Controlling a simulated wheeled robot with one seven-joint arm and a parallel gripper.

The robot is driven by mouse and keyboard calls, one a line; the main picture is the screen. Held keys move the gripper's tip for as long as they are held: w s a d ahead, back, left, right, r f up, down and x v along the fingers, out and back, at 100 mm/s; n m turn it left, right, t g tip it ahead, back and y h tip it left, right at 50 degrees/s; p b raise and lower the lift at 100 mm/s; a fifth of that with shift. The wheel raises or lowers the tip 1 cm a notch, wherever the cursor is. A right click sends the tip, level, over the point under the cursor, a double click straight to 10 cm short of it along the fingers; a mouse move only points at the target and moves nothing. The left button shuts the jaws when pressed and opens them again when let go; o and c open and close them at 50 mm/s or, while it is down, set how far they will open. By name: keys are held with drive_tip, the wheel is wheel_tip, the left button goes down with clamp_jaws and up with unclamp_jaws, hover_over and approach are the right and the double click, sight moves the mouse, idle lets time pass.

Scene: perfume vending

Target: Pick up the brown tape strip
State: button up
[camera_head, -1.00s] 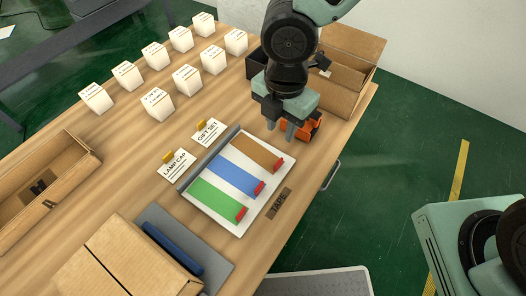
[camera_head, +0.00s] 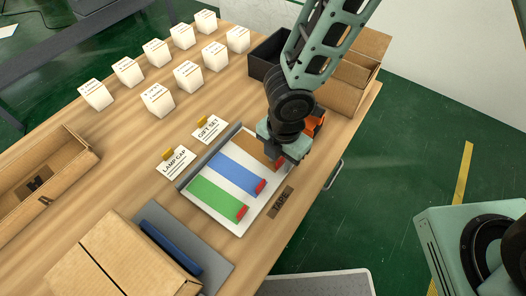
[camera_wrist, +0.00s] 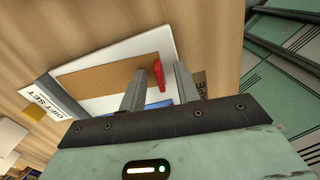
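The brown tape strip (camera_head: 247,143) lies on the white board (camera_head: 212,206), beside the blue strip (camera_head: 236,174) and the green strip (camera_head: 212,196). In the head view my arm hides part of it. In the wrist view the brown strip (camera_wrist: 100,79) ends in a red tab (camera_wrist: 158,75). My gripper (camera_head: 279,161) is over that end of the strip. In the wrist view my gripper (camera_wrist: 160,70) is open, with its two fingers apart and the red tab showing between them. I cannot tell whether the fingers touch the tab or how high they are.
A "TAPE" label (camera_head: 281,200) lies by the board at the table's edge. An orange object (camera_head: 316,122) stands close behind my gripper. An open cardboard box (camera_head: 348,88) is at the back right.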

clamp_jaws()
drive_tip(key=shift+r, duration=0.1)
